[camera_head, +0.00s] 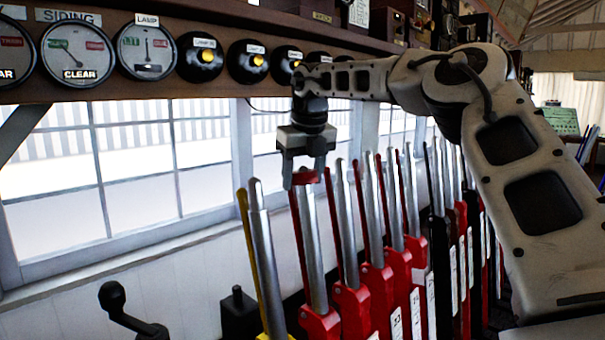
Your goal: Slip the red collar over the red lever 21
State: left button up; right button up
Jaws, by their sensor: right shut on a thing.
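The red collar (304,178) is held between the fingertips of my right gripper (303,174), which points down from above. The collar is at the top end of the silver handle of a red lever (313,250). It overlaps the lever tip in the picture, and I cannot tell whether it is around the tip or just above or in front of it. The red lower part (320,324) of this lever shows at the bottom. No readable number shows on it, so I cannot confirm that it is lever 21. My left gripper is not in view.
A yellow lever (264,262) stands to the left, close by. Several more red levers (345,230) stand in a tight row to the right. A shelf with dials (75,50) and black lamp knobs (247,62) runs above. A black crank handle (122,307) is at lower left.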

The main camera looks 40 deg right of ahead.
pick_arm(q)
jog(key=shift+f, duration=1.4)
pick_arm(e)
jog(key=shift+f, duration=0.55)
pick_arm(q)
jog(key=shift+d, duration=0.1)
pick_arm(e)
jog(key=o, duration=1.1)
jog(key=shift+c, duration=0.2)
jog(key=p+v, duration=0.5)
jog(key=v, duration=0.2)
jog(key=shift+r, duration=0.2)
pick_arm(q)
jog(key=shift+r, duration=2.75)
pick_arm(e)
jog(key=shift+v, duration=1)
jog(key=shift+s, duration=0.1)
